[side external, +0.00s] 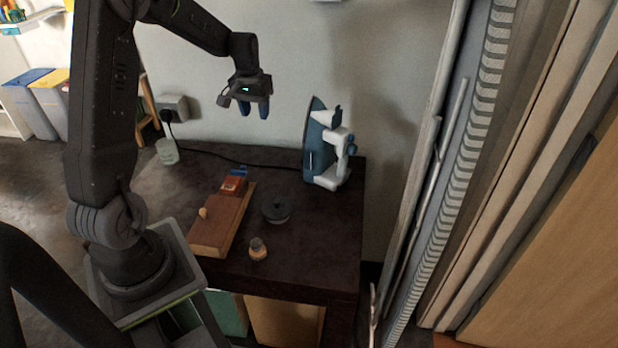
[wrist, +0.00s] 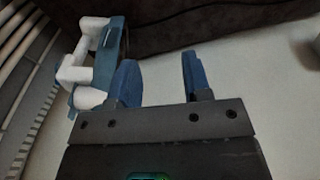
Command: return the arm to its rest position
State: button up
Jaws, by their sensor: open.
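My gripper (side external: 254,108) hangs in the air above the back of the dark table (side external: 325,230), near the wall, with its blue fingers pointing down. In the wrist view my gripper (wrist: 158,80) has its two blue fingers apart and nothing between them. My arm is raised, rising from its base at the left and bending over toward the table. A blue and white iron (side external: 328,145) stands upright at the table's back right, to the right of my gripper and apart from it. The iron also shows in the wrist view (wrist: 103,60), left of the fingers.
The table's front right is clear.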

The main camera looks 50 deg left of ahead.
jog(key=s+d+r+m+t, duration=0.1)
jog(key=s+d+r+m, duration=0.15)
jog(key=d+r, duration=0.5)
jog(key=s+d+r+m+t, duration=0.1)
jog(key=s+d+r, duration=0.25)
jog(key=d, duration=0.75)
jog(key=s+d+r+m+t, duration=0.1)
jog(key=s+d+m+t, duration=0.1)
jog(key=s+d, duration=0.8)
jog(key=shift+s+d+r+m+t+h, duration=0.2)
jog(key=shift+s+d+m+t+h, duration=0.15)
jog(key=shift+s+m, duration=0.55)
